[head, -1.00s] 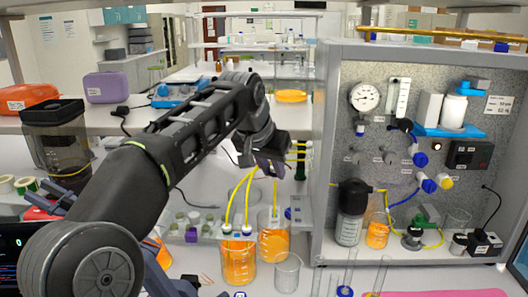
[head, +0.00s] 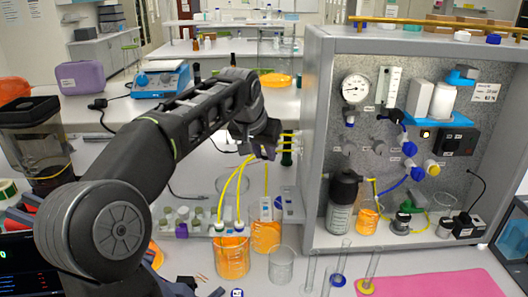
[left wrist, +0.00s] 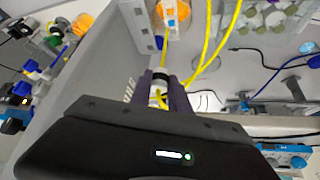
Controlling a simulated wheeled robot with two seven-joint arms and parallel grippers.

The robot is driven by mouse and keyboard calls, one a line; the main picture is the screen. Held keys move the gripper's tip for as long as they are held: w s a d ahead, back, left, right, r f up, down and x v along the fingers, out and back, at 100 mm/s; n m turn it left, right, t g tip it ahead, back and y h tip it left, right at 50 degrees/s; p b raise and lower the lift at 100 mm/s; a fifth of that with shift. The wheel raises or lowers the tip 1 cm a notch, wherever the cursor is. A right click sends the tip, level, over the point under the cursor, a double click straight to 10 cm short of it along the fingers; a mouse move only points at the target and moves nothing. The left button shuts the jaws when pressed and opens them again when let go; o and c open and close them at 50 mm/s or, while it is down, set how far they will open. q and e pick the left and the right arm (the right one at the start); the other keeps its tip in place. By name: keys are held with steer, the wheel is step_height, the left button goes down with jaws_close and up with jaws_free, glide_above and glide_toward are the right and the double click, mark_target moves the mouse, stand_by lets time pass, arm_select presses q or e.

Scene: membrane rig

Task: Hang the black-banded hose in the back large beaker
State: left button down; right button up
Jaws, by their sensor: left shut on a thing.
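My left gripper (head: 265,152) is above the beakers, beside the rig's left wall. In the left wrist view its purple fingers (left wrist: 161,92) are shut on the black-banded hose (left wrist: 160,77), at a white fitting with a black band. A yellow hose (head: 266,180) runs down from the gripper to the back large beaker (head: 266,238), which holds orange liquid. I cannot tell whether its lower end is inside the rim. Two other yellow hoses (head: 229,188) arc into the front large beaker (head: 231,260), also with orange liquid. My right gripper is not in view.
An empty glass beaker (head: 282,265) stands right of the front beaker. Several small vials (head: 182,222) stand to the left. The rig cabinet (head: 313,150) rises close on the right, with yellow hose stubs on its wall. A pink mat (head: 430,285) lies at front right.

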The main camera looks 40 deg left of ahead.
mark_target(266, 173)
arm_select(q)
steer(key=shift+f+b, duration=0.65)
steer(key=shift+f, duration=0.75)
steer(key=shift+f+b, duration=1.1)
steer(key=shift+f, duration=0.25)
